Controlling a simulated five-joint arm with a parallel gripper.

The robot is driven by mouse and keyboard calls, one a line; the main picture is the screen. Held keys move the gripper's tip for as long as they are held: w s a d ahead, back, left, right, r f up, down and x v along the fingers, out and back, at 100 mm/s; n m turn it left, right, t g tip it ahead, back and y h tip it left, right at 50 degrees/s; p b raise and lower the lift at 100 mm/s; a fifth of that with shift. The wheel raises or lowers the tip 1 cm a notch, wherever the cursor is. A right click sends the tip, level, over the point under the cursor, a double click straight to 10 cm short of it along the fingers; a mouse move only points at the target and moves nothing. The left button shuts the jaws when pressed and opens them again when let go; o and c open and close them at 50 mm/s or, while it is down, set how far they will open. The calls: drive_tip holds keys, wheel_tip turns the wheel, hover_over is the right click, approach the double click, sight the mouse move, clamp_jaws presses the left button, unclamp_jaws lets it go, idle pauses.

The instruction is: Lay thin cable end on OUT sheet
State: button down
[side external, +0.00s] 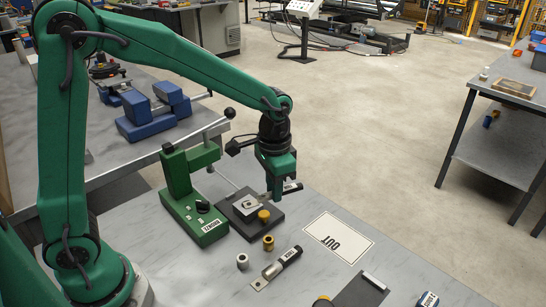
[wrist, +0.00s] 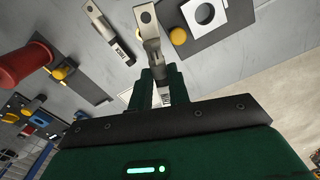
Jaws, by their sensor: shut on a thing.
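My gripper (side external: 283,194) is shut on the thin cable end (side external: 293,187), by its dark sleeve. In the wrist view, its bright metal lug (wrist: 148,25) with a hole points away from my fingers (wrist: 160,90). In the side view it is at the dark plate with a gold knob (side external: 263,214), beside the green press (side external: 195,200); I cannot tell whether it touches the plate. The white OUT sheet (side external: 325,230) lies flat and bare on the grey table, right of my gripper. A second cable end (side external: 285,262) lies in front, also in the wrist view (wrist: 108,32).
A silver ring (side external: 242,260) and a brass ring (side external: 268,242) stand in front of the plate. The tabletop around the sheet is mostly clear.

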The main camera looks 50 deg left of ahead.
drive_tip(key=w+d+f+m, duration=0.2)
drive_tip(key=d+m, duration=1.2)
drive_tip(key=d, duration=0.5)
hover_over(338, 237)
wheel_tip(338, 237, down, 7)
drive_tip(key=shift+w+r, duration=0.1)
drive_tip(key=shift+f, duration=2)
drive_tip(key=shift+f, duration=0.1)
drive_tip(key=c, duration=1.3)
unclamp_jaws()
